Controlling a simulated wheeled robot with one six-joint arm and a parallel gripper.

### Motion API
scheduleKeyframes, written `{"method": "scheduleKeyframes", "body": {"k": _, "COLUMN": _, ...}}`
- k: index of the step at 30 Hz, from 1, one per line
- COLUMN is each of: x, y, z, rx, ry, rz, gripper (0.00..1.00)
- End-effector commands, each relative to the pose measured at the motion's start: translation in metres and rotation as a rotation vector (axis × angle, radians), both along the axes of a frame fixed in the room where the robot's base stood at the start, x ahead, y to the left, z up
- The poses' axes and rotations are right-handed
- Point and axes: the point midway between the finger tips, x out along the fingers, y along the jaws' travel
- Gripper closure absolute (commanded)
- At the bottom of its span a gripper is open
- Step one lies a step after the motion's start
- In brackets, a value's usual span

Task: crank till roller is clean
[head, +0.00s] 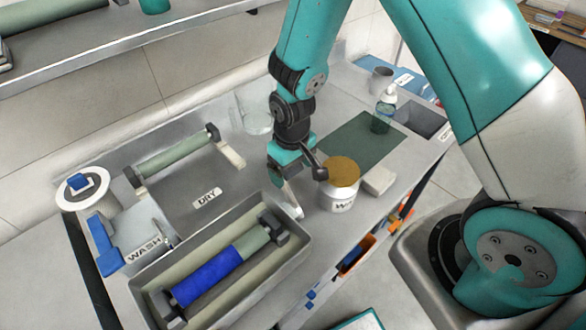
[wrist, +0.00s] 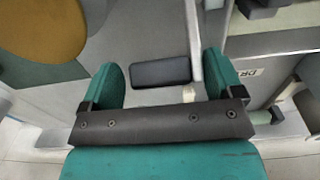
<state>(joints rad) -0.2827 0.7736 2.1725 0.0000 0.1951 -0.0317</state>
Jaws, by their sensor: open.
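The roller (head: 208,278) lies in the grey wash tray (head: 302,250). In the wrist view, a dark bar (wrist: 160,73), which looks like the crank's grip, lies between the two green fingers, apart from both. A pale arm (wrist: 192,45) stands beside its right end.
A white jar with an ochre lid (head: 342,172) stands close right of my gripper. A second, pale green roller (head: 175,155) sits on a rack behind the DRY label (head: 207,198). A blue-handled part (head: 105,243) is by the WASH label. A green mat (head: 362,140) lies farther back.

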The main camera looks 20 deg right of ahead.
Motion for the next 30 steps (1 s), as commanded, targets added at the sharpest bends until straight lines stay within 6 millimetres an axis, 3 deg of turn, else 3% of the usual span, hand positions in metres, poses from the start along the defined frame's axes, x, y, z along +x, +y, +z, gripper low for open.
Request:
{"method": "scheduleKeyframes", "body": {"k": 3, "x": 0.0, "y": 0.0, "z": 0.0004, "rx": 0.0, "ry": 0.0, "rz": 0.0, "gripper": 0.14}}
{"method": "scheduleKeyframes", "body": {"k": 11, "x": 0.0005, "y": -0.0024, "z": 0.0005, "rx": -0.004, "ry": -0.001, "rz": -0.004, "gripper": 0.71}}
{"method": "scheduleKeyframes", "body": {"k": 30, "x": -0.0042, "y": -0.0075, "z": 0.0093, "rx": -0.007, "ry": 0.003, "rz": -0.006, "gripper": 0.71}}
